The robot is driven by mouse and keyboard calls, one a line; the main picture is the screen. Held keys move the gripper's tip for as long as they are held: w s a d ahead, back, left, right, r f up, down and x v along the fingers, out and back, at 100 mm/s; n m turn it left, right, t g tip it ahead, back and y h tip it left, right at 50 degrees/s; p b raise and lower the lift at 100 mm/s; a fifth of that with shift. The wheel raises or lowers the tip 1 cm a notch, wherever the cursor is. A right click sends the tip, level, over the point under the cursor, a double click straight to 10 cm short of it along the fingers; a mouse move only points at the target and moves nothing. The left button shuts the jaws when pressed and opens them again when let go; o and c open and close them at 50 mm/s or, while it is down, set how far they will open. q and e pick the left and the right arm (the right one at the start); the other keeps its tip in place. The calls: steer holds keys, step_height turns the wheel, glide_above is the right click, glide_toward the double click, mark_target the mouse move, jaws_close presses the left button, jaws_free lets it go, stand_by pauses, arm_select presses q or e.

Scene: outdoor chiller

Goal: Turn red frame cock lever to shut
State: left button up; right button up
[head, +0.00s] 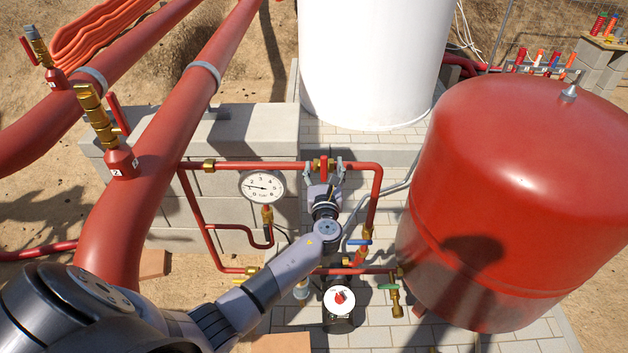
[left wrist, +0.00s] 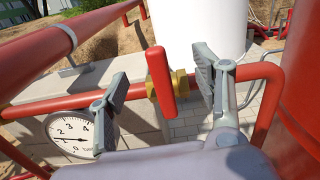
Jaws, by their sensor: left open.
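The red frame cock lever (head: 323,166) sits on a brass valve in the upper run of the red pipe frame. In the left wrist view the lever (left wrist: 161,74) points across the pipe, with the brass body (left wrist: 181,82) partly behind it. My left gripper (head: 323,176) is open, with one finger on each side of the lever. The left wrist view shows a gap between the lever and each finger of the gripper (left wrist: 160,84). Whether the fingers reach past the lever in depth is hard to tell. My right gripper is not in view.
A round gauge (head: 262,186) hangs left of the valve. Below are a blue lever (head: 359,242), a green lever (head: 388,287) and a pump (head: 339,300). A large red tank (head: 510,190) stands close on the right, a white tank (head: 365,60) behind. Thick red pipes pass on the left.

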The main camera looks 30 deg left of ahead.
arm_select(q)
steer(key=shift+s, duration=0.1)
steer(key=shift+s+d+r, duration=0.1)
steer(key=shift+s+d, duration=0.15)
steer(key=p+v, duration=0.2)
steer(key=v, duration=0.4)
steer(key=shift+s, duration=0.1)
